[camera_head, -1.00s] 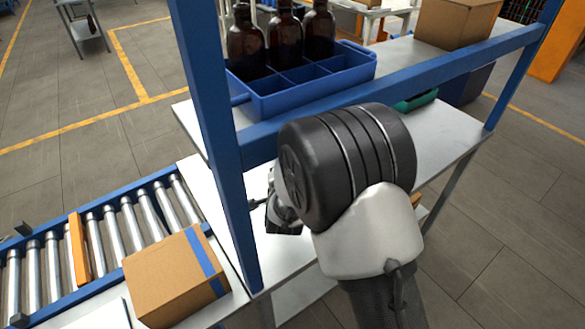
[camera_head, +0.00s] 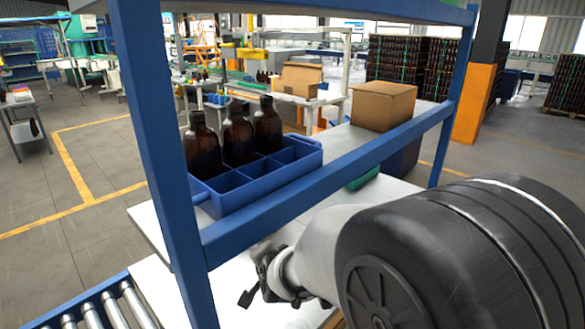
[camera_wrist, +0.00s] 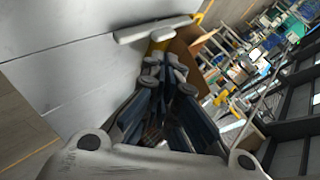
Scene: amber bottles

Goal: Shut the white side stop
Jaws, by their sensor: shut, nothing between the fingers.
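In the wrist view a pale grey-white bar (camera_wrist: 155,28) lies just beyond my fingertips, with a small yellow piece below it. It looks like the white side stop, but I cannot tell whether it stands open. My gripper (camera_wrist: 167,74) is shut and empty, pointing toward the bar. Whether the fingers touch it or the yellow piece is unclear. In the head view my gripper (camera_head: 262,285) is low at the left, below the blue rack beam and over the white worktop. I cannot make out the stop in the head view.
A blue crate (camera_head: 205,197) with dark amber bottles (camera_head: 238,136) stands on the shelf behind the blue beam (camera_head: 330,182). A cardboard box (camera_head: 382,105) is farther right. The blue post (camera_head: 168,150) is left of my gripper. Conveyor rollers (camera_head: 110,308) show at lower left.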

